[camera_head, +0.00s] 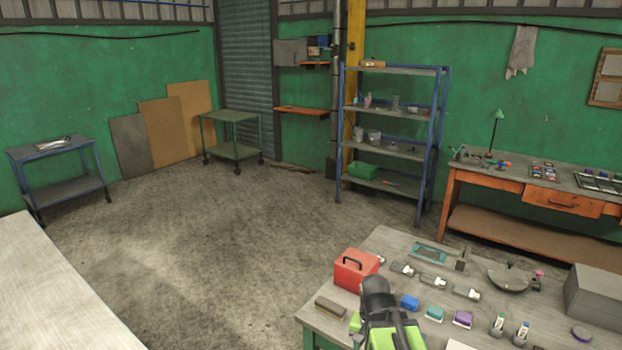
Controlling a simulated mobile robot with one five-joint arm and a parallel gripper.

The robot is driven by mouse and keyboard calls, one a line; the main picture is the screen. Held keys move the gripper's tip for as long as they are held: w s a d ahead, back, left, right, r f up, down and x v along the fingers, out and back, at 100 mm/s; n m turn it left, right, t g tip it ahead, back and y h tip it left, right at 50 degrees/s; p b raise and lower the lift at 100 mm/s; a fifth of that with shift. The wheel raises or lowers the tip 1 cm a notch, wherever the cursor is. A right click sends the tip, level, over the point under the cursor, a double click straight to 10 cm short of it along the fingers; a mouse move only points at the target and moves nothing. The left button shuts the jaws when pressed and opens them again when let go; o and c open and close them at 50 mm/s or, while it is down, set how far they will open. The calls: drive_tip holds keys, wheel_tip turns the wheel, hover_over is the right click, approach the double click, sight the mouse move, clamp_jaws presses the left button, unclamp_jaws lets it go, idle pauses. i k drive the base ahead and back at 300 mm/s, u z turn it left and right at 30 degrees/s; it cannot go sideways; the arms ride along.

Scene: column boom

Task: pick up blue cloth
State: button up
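A small blue folded piece (409,302), which looks like the blue cloth, lies on the grey worktable (395,246) at the lower right. A teal piece (434,314) and a purple piece (462,319) of similar size lie in a row to its right. My arm, black and bright green, rises from the bottom edge. Its black end, where my gripper (377,287) seems to be, shows just left of the blue piece. The fingers cannot be made out, and nothing is visibly held.
A red box (355,269) with a black handle stands left of my arm, near a brown block (330,307). Several bottles, a round metal dish (509,280) and a grey case (596,296) crowd the table's right. The floor (210,240) beyond is open.

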sight(409, 302)
drive_tip(key=z, duration=1.05)
drive_tip(key=k, duration=1.2)
drive_tip(key=u, duration=0.7)
drive_tip(key=i, duration=1.7)
drive_tip(key=u, duration=0.8)
drive_tip(key=i, duration=0.65)
drive_tip(key=u, duration=0.15)
